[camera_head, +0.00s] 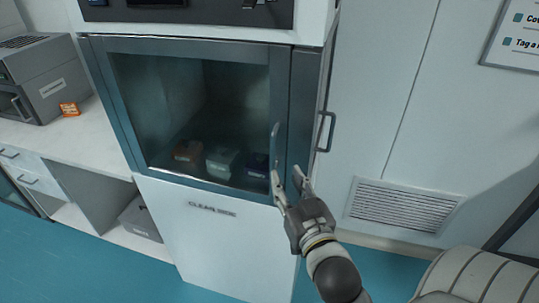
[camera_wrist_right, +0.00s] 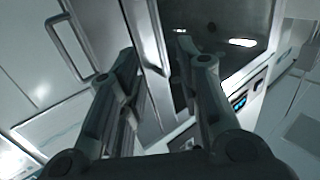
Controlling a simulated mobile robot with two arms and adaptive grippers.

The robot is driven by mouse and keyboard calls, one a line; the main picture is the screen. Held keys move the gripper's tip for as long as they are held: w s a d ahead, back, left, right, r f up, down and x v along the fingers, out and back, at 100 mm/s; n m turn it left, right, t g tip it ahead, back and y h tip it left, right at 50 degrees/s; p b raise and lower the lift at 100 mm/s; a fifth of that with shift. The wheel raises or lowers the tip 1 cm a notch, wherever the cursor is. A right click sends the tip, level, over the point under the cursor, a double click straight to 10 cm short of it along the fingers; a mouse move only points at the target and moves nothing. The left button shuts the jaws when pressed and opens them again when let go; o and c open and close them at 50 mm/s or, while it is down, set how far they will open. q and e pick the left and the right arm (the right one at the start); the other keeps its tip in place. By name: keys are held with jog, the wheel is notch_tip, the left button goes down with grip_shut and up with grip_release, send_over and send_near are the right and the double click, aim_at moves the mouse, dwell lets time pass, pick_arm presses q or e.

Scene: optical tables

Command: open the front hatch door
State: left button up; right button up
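The front hatch door (camera_head: 190,42) is a glass pane in a grey-blue frame on the white cabinet, and it looks closed. A slim, pale upright handle (camera_head: 275,140) stands at its right side. My right gripper (camera_head: 288,176) is in front of the door's lower right corner, at the handle's lower end, with its fingers apart. In the right wrist view the open fingers (camera_wrist_right: 160,58) point at the door, with a pale metal upright showing between them. I cannot tell whether they touch the handle. My left gripper is not in view.
A second handle (camera_head: 326,131) is on the cabinet's right side; it also shows in the wrist view (camera_wrist_right: 68,46). Several small boxes (camera_head: 221,160) sit behind the glass. A counter (camera_head: 75,137) with a grey machine (camera_head: 45,78) is at left. A vent (camera_head: 402,205) is at right.

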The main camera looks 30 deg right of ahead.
aim_at(274, 156)
jog(key=p+x, duration=0.1)
jog(key=x, duration=0.8)
jog(key=shift+p, duration=0.35)
jog(key=shift+w+d+f, duration=0.1)
jog(key=shift+w+d, duration=0.05)
jog(key=shift+w, duration=0.6)
grip_shut()
